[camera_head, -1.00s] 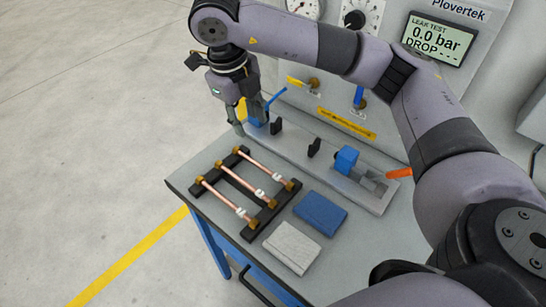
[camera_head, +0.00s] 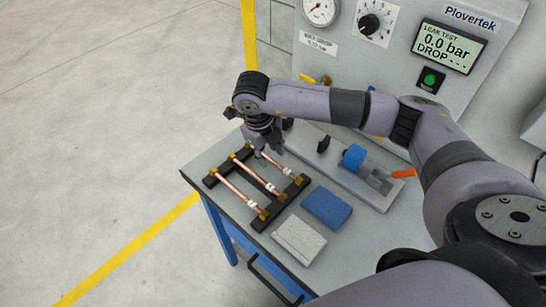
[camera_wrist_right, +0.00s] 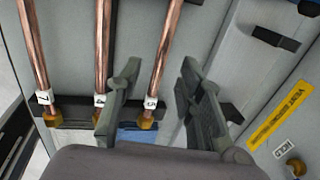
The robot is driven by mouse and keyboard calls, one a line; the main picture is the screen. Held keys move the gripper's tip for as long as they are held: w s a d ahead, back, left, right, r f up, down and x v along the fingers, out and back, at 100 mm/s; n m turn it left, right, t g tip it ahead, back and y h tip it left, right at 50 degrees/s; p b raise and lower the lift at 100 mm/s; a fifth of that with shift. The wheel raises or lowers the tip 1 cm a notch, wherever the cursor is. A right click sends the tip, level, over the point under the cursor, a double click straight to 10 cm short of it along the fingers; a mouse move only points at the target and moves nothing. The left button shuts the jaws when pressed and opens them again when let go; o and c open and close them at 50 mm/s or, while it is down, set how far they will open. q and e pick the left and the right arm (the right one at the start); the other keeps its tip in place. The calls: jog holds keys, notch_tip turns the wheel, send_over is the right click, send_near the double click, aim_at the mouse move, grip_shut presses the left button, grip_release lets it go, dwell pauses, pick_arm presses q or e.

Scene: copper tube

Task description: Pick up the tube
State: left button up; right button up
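Three copper tubes with brass ends and white number tags lie side by side on a dark rack (camera_head: 258,225): a left tube (camera_head: 229,186), a middle tube (camera_head: 256,177) and a right tube (camera_head: 275,164). My right gripper (camera_head: 265,153) points down at the far end of the rack, by the right tube. In the right wrist view its fingers (camera_wrist_right: 160,72) are open, with the right tube (camera_wrist_right: 163,60) running between them; I see no contact. The middle tube (camera_wrist_right: 102,50) and left tube (camera_wrist_right: 33,50) lie outside the fingers. My left gripper is out of view.
A blue cloth (camera_head: 326,207) and a grey cloth (camera_head: 299,240) lie right of the rack. Behind stands a metal fixture (camera_head: 380,197) with a blue clamp (camera_head: 354,157) and orange handle (camera_head: 403,173). The leak-test panel (camera_head: 390,60) rises behind the table.

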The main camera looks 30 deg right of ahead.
jog(key=shift+w+d+f, duration=0.1)
jog(key=shift+d+f, duration=0.1)
jog(key=shift+f, duration=0.9)
grip_shut()
